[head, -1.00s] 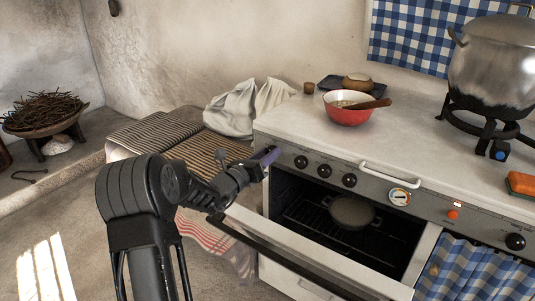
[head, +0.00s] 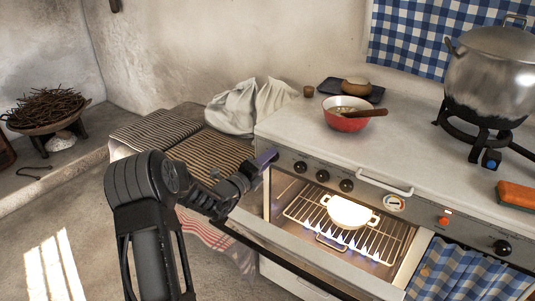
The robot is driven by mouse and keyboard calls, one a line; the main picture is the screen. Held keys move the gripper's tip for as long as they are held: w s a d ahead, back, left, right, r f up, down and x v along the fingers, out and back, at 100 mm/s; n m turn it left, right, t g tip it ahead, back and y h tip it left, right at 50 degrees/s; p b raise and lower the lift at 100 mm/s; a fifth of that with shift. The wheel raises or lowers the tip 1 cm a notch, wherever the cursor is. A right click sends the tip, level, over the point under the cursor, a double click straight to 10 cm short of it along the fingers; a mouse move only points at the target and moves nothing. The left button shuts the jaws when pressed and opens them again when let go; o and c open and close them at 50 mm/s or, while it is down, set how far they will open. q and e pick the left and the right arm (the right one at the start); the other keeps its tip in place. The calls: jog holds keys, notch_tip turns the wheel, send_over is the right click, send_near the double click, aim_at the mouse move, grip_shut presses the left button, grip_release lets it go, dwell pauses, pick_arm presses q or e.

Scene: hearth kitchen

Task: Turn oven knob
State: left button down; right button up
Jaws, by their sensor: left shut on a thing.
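The oven (head: 345,175) stands right of centre with a row of black knobs on its grey front panel. Three knobs show bare, one of them the oven knob panel's left visible knob (head: 299,167). My left gripper (head: 266,158) is at the panel's left end, shut on a knob there that its fingers hide. The oven door (head: 300,262) hangs open. Inside, the cavity is lit, with small blue flames below the rack (head: 365,238). A pale two-handled pan (head: 349,211) sits on the rack. My right gripper is out of the picture.
A red bowl (head: 345,122) with a wooden spoon and a dark tray (head: 361,95) stand on the counter. A large pot (head: 490,72) sits on a burner at the right. An orange sponge (head: 516,195) lies near the counter's right front edge. A white handle (head: 385,183) juts from the panel.

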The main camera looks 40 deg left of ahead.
pick_arm(q)
jog(key=shift+n+p, duration=1)
jog(key=shift+n, duration=0.5)
jog(key=c, duration=0.9)
grip_release()
jog(key=shift+c, duration=0.2)
jog(key=shift+s, duration=0.1)
jog(key=s, duration=0.7)
jog(key=shift+s, duration=0.35)
jog(key=shift+f, duration=0.1)
